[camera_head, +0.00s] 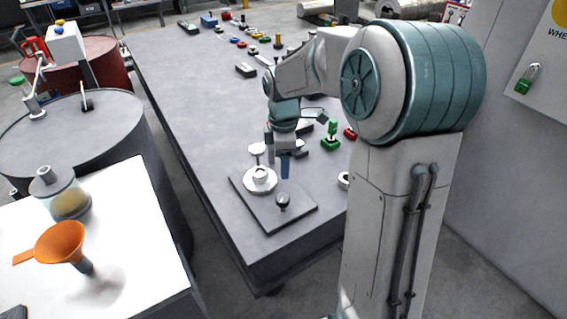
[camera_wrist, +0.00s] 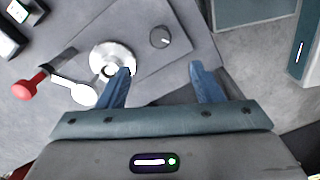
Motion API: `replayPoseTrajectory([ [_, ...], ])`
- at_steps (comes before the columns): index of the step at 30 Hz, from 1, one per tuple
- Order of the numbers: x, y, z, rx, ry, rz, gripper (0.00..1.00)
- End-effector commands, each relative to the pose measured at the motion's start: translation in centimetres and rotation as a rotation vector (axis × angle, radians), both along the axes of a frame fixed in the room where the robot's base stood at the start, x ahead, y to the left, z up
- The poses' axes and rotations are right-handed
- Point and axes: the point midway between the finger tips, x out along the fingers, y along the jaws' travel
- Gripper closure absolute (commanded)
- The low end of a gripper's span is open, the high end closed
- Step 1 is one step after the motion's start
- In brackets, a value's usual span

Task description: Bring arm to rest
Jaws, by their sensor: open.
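My gripper (camera_head: 278,163) hangs at the end of my bent arm, above the near end of the grey table (camera_head: 185,90). In the wrist view my gripper (camera_wrist: 158,85) shows two blue fingers spread apart with nothing between them. Beyond the fingers is a dark square plate (camera_head: 265,218) that carries a round white flanged piece (camera_head: 260,187) and a black knob (camera_head: 282,201). In the wrist view the left fingertip overlaps the edge of the white flanged piece (camera_wrist: 110,58); I cannot tell whether they touch.
A green-handled valve (camera_head: 331,138) and a red-handled piece (camera_wrist: 28,87) lie close by. A white table at left holds an orange funnel (camera_head: 62,244) and a glass jar (camera_head: 65,195). Barrels (camera_head: 75,125) stand behind it. A wall panel (camera_head: 520,140) is at right. The table's middle is clear.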

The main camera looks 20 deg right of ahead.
Motion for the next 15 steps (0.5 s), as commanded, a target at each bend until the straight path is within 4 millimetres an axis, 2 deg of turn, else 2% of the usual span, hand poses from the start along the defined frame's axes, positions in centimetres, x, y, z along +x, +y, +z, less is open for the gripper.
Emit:
replayPoseTrajectory([
  [11,0.0,0.0,0.0,0.000,0.000,0.000,0.41],
  [15,-1.6,0.2,1.2,-0.019,-0.021,-0.100,0.41],
])
